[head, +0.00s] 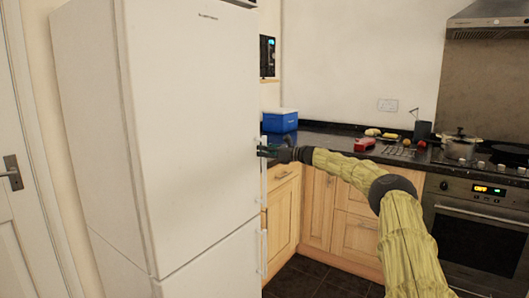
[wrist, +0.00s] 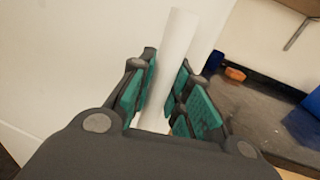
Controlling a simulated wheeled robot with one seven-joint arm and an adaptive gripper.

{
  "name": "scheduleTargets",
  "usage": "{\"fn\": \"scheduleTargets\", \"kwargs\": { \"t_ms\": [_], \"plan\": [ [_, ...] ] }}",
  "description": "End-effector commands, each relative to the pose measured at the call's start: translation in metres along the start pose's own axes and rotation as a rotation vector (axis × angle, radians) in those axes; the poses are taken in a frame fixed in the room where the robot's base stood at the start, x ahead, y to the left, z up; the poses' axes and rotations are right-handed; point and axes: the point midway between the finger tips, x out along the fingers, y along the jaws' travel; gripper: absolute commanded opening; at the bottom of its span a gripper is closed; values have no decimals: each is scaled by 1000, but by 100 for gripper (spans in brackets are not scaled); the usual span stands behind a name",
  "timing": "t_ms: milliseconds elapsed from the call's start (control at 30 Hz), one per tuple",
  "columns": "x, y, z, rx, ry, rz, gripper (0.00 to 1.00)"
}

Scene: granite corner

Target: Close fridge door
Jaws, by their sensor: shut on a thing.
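The tall white fridge (head: 190,130) stands at the left in the head view, its upper and lower doors facing me. Its upper door looks flush with the body in this view; I cannot tell whether a small gap is left. My gripper (head: 268,151) is at the right edge of the upper door. In the wrist view the white fridge handle (wrist: 175,60) passes between the green finger pads of my gripper (wrist: 165,105), which is shut on it. The white door surface (wrist: 70,60) fills the left of that view. The lower handle (head: 263,250) is free.
A dark worktop (head: 340,142) runs right of the fridge, with a blue box (head: 280,120), a red item (head: 364,144) and a pot (head: 459,146). Wooden cabinets (head: 318,205) and an oven (head: 475,235) stand below. Dark floor (head: 310,280) is clear in front.

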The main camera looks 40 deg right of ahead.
Motion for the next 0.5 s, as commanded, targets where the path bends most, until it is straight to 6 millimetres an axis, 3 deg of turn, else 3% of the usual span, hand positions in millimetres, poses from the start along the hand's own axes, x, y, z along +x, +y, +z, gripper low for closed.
{"fn": "scheduleTargets", "kwargs": {
  "t_ms": [267, 300, 400, 500],
  "plan": [
    [2, -4, 2, 2, -8, -3, 0],
    [2, -4, 1, 2, -8, -3, 22],
    [-2, -6, 0, 3, -7, -5, 40],
    [-7, -8, -1, 4, -6, -8, 41]
  ]
}}
